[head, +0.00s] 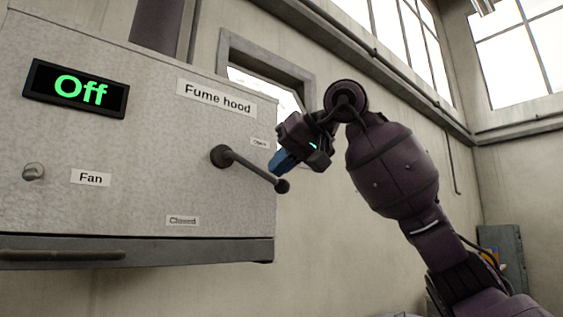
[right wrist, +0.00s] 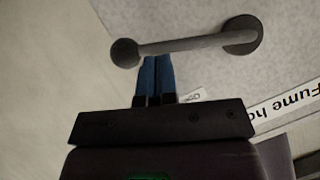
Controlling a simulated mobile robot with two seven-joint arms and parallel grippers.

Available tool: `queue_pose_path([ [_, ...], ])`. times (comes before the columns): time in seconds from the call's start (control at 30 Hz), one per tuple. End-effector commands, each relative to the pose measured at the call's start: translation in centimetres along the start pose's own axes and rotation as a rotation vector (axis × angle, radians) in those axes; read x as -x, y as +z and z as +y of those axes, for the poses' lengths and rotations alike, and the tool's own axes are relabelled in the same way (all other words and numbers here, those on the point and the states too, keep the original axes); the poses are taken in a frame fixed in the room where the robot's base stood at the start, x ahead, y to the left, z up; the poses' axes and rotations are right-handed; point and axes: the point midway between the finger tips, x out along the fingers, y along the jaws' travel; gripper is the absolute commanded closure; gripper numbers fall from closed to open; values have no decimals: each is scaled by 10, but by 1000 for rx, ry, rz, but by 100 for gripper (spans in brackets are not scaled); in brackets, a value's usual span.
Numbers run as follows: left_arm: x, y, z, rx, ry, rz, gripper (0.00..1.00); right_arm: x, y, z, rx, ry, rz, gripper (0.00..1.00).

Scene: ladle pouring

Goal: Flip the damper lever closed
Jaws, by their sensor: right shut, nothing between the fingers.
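The damper lever (head: 250,168) is a dark rod with a ball end, on the front of the fume hood (head: 130,140). It points right and slightly down from its round pivot, between the "Open" label (head: 260,142) and the "Closed" label (head: 183,220). My right gripper (head: 275,168) is shut and empty, with blue fingertips just above the lever near its ball end. In the right wrist view the lever (right wrist: 185,43) lies just past the blue fingertips (right wrist: 156,60); I cannot tell whether they touch. My left gripper is not in view.
A display (head: 77,88) on the hood reads "Off". A fan knob (head: 34,172) sits at the left beside a "Fan" label (head: 90,178). A handle bar (head: 60,255) runs along the hood's lower edge.

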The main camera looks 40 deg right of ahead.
Motion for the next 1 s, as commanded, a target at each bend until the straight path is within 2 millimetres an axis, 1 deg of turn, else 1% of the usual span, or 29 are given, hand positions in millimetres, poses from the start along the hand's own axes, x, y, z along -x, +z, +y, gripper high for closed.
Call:
queue_pose_path([
  [0.17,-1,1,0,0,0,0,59,0,1,1,-10,-6,0,100],
  [0.33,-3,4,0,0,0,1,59,-3,4,2,-72,-47,-1,100],
  [0.73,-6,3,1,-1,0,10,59,-6,9,3,-176,-117,-1,100],
  [1.0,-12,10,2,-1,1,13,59,-14,20,6,-294,-195,-2,100],
])
